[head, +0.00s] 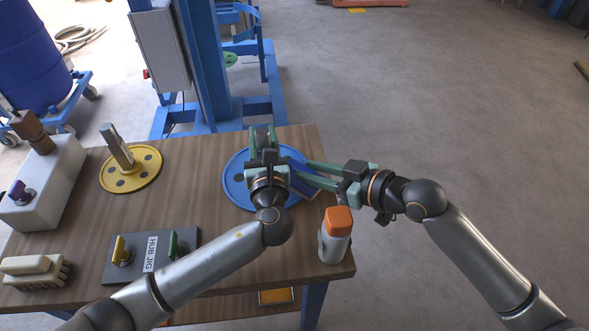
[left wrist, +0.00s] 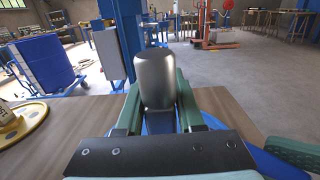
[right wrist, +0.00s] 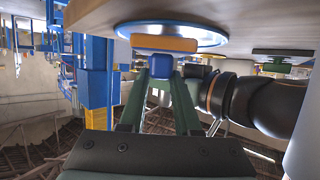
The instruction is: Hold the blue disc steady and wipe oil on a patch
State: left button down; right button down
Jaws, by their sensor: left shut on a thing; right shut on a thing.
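The blue disc (head: 235,190) lies on the wooden table, partly hidden by my left arm. My left gripper (head: 263,135) is upright over its middle, shut on the disc's grey metal hub post (left wrist: 156,80). My right gripper (head: 302,174) reaches in from the right, shut on a blue block (head: 303,183) at the disc's right side. In the right wrist view, the blue block (right wrist: 160,66) has an orange pad (right wrist: 163,43) between it and the disc (right wrist: 170,29); I cannot tell if they touch. No oil patch is distinguishable.
A white bottle with an orange cap (head: 337,232) stands at the table's right edge, close to both arms. A yellow disc (head: 130,172), a hub jig plate (head: 150,257), a brush (head: 35,270) and a white box (head: 42,185) occupy the left side. A blue machine column (head: 208,60) stands behind.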

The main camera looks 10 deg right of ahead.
jog(key=shift+f, duration=1.05)
pick_arm(q)
jog(key=shift+s+d, duration=0.15)
jog(key=shift+s, duration=0.05)
pick_arm(e)
jog(key=shift+w+f, duration=0.1)
jog(key=shift+w, duration=1)
pick_arm(q)
jog(key=shift+d+f, duration=0.1)
pick_arm(e)
jog(key=shift+w+r, duration=0.1)
jog(key=shift+r, duration=1.15)
jog(key=shift+r, duration=0.1)
pick_arm(q)
jog(key=shift+w+a, duration=0.2)
jog(key=shift+a, duration=0.1)
pick_arm(e)
jog(key=s+d+r, duration=0.4)
jog(key=r, duration=0.2)
jog(key=shift+r, duration=0.4)
jog(key=shift+s, duration=0.1)
